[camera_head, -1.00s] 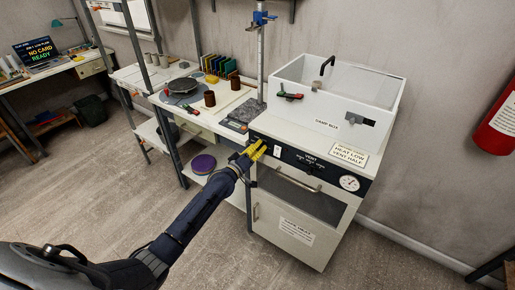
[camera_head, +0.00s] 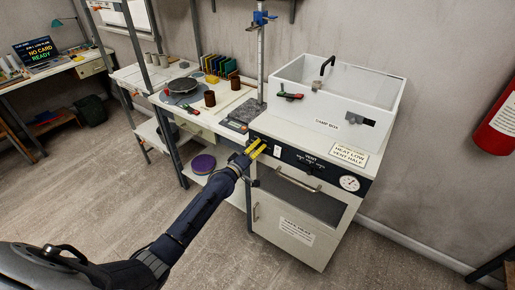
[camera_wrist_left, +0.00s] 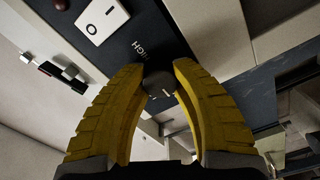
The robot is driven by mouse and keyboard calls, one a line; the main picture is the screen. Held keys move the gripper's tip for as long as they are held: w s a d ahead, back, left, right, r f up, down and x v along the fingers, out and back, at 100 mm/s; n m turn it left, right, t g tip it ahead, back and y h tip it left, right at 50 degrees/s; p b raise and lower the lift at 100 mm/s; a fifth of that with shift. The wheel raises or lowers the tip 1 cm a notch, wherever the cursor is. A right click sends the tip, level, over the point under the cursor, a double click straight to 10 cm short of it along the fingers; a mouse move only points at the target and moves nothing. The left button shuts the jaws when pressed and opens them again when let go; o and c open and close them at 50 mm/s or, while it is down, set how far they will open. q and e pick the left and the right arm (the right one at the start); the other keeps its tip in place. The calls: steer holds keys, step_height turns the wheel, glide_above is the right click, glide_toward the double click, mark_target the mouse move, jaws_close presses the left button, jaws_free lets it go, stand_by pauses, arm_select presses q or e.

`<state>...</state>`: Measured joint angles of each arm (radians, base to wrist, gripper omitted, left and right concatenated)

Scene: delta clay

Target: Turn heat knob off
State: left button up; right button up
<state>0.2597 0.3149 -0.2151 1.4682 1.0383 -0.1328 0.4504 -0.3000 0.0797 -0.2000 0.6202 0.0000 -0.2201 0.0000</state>
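The heat knob (camera_wrist_left: 160,86) is a small dark round knob with a pale mark on its face, on the dark control panel (camera_wrist_left: 150,38) in the left wrist view. The yellow fingers of my left gripper (camera_wrist_left: 160,72) curve in on either side of it, and the knob fills the gap between their tips. In the head view my left gripper (camera_head: 257,148) is at the left end of the cabinet's front panel (camera_head: 300,160) and hides the knob there. My right gripper is not in view.
A white rocker switch (camera_wrist_left: 101,18) sits beside the knob. The cabinet has a door handle (camera_head: 298,180) below the panel, a round gauge (camera_head: 349,183) at right and a white open-topped box (camera_head: 325,119) on top. A stand post (camera_head: 260,60) rises behind.

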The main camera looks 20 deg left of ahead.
arm_select(q)
steer(key=o, duration=0.7)
steer(key=shift+d, duration=0.15)
steer(key=shift+s, duration=0.15)
steer(key=v, duration=1.1)
steer(key=shift+s+f, duration=0.1)
steer(key=shift+s, duration=0.25)
